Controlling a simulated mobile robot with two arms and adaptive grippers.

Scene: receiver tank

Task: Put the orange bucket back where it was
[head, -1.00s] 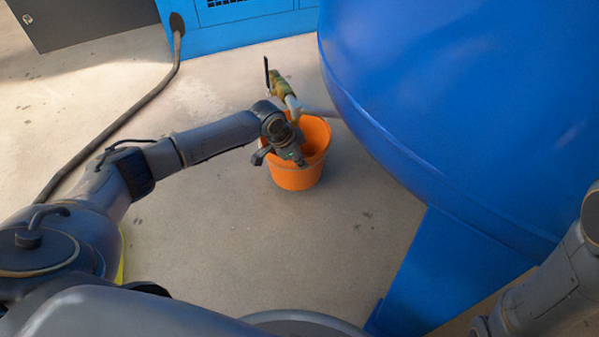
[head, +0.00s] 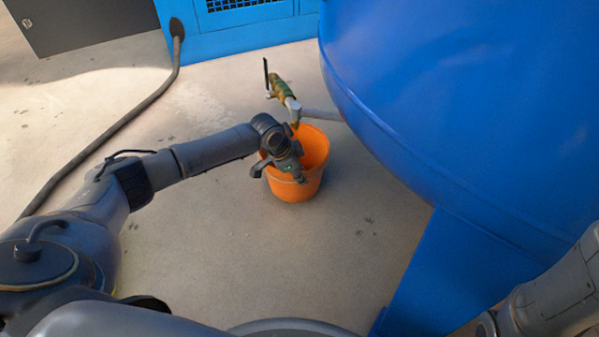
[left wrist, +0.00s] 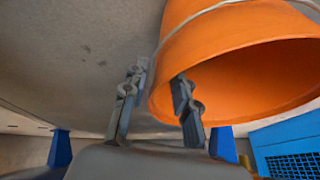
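The orange bucket (head: 308,185) stands on the floor just in front of the brass tap (head: 282,90), beside the blue tank. My left gripper (head: 278,172) is at the bucket's left, near side. In the left wrist view the bucket (left wrist: 225,55) fills the upper right, with its open mouth facing the camera. The fingers of my left gripper (left wrist: 160,90) are apart, one outside the bucket and one across its mouth, with the rim between them. A gap shows between the fingers, and I cannot tell whether either touches the wall. My right gripper is out of view.
The big blue tank (head: 470,110) and its blue leg (head: 425,275) stand to the right. A blue machine (head: 240,30) is at the back, with a dark hose (head: 110,135) running from it. The floor left and in front of the bucket is clear.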

